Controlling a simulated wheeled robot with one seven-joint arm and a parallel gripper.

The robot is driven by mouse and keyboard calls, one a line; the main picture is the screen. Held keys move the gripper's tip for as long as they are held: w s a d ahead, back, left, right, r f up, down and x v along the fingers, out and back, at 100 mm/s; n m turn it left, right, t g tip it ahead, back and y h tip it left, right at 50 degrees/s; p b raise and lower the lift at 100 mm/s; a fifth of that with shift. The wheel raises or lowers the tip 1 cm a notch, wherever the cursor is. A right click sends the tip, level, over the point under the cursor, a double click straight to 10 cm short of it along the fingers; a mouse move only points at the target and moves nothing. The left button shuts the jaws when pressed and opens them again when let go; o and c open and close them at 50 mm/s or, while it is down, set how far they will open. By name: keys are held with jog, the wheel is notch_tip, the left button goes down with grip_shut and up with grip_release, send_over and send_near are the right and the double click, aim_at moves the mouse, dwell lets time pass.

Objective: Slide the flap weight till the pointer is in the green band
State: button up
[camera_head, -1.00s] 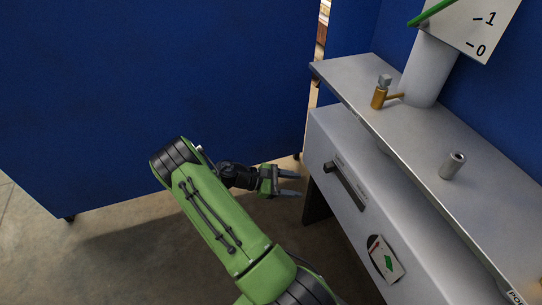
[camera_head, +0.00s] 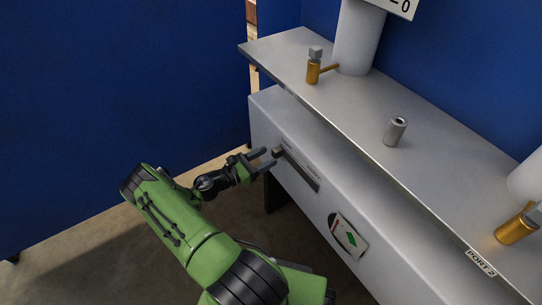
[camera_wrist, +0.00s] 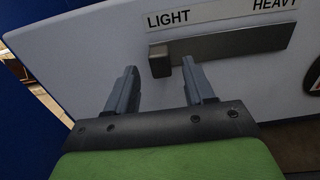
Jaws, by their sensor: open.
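The flap weight (camera_head: 277,152) is a small dark block at the left end of a grey rail (camera_head: 300,171) on the cabinet front. In the wrist view the weight (camera_wrist: 160,60) sits at the LIGHT end of the rail (camera_wrist: 235,43). My gripper (camera_head: 266,159) is open and empty, its fingers pointing at the weight. In the wrist view the weight lies between the fingertips of my gripper (camera_wrist: 158,67) in the picture; I cannot tell the gap in depth. The gauge window (camera_head: 348,236) shows a green patch and a small red mark; its pointer is too small to read.
A grey shelf (camera_head: 350,118) overhangs the cabinet front (camera_head: 300,128). A LIGHT-HEAVY label (camera_wrist: 222,12) is above the rail. A blue panel (camera_head: 120,80) stands at the left.

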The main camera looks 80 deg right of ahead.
aim_at(273, 154)
jog(key=shift+x, duration=1.55)
jog(key=shift+c, duration=0.4)
grip_shut()
